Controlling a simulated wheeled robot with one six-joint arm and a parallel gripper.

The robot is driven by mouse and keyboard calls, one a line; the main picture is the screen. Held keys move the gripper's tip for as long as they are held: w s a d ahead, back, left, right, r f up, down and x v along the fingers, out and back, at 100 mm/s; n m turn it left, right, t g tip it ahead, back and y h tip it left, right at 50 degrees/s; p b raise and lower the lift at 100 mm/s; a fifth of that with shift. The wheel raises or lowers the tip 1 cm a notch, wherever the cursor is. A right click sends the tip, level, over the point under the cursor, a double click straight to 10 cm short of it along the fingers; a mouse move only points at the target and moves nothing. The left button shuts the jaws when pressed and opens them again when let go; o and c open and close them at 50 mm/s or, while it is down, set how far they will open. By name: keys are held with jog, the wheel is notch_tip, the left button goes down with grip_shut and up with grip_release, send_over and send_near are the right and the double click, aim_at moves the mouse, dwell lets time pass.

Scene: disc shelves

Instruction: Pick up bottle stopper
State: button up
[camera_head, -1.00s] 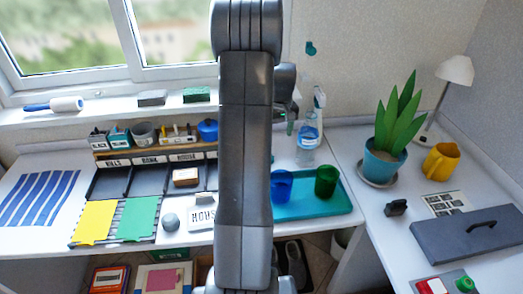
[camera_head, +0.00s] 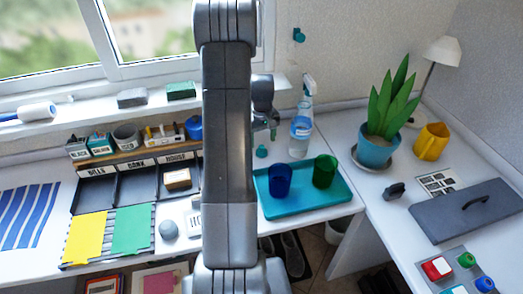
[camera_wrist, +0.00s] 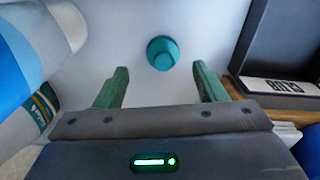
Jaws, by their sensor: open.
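The bottle stopper, a small round teal piece, stands on the white table. In the head view the stopper (camera_head: 261,152) is just behind the teal tray, left of the spray bottle. In the wrist view the stopper (camera_wrist: 162,53) lies beyond the fingertips, roughly centred between them. My gripper (camera_wrist: 160,80) has its two green fingers spread with nothing between them. In the head view my gripper (camera_head: 270,126) is above and close to the stopper, partly hidden by my arm.
The clear spray bottle (camera_head: 300,138) stands close on the right. The teal tray (camera_head: 310,206) holds a blue cup (camera_head: 280,180) and a green cup (camera_head: 324,172). In the wrist view a dark labelled bin (camera_wrist: 285,60) is at right. A teal hook (camera_head: 299,35) is on the wall.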

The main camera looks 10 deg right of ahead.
aim_at(262, 147)
jog(key=f, duration=0.4)
jog(key=shift+s+a+f, duration=0.15)
jog(key=shift+s+f, duration=0.05)
jog(key=shift+f, duration=0.15)
jog(key=c, duration=1.1)
jog(key=shift+o, duration=0.2)
jog(key=shift+r, duration=0.15)
